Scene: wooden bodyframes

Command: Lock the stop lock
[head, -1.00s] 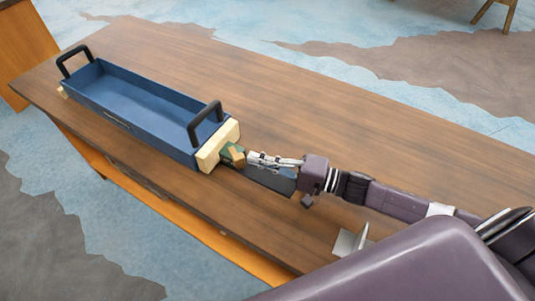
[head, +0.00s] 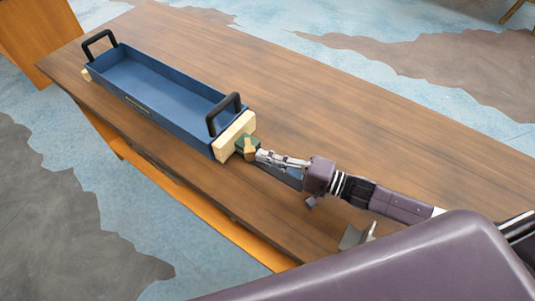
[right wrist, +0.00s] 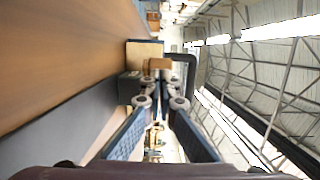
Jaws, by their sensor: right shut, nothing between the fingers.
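The stop lock looks like a small wooden piece (head: 248,147) on a dark green block, at the near right end of the blue tray (head: 160,95), against a pale wooden end block (head: 232,137). My right gripper (head: 262,156) is shut and empty, its fingertips right at the wooden piece; whether they touch it I cannot tell. In the right wrist view the wooden piece (right wrist: 157,64) stands just past the closed fingertips (right wrist: 160,82), with the pale block (right wrist: 145,50) behind. My left gripper is not in view.
The tray has black handles (head: 226,112) at both ends and lies along the wooden table (head: 330,105). A dark flat strip (head: 287,178) lies under my right gripper. A grey metal bracket (head: 355,236) stands near the table's front edge. The table behind the arm is clear.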

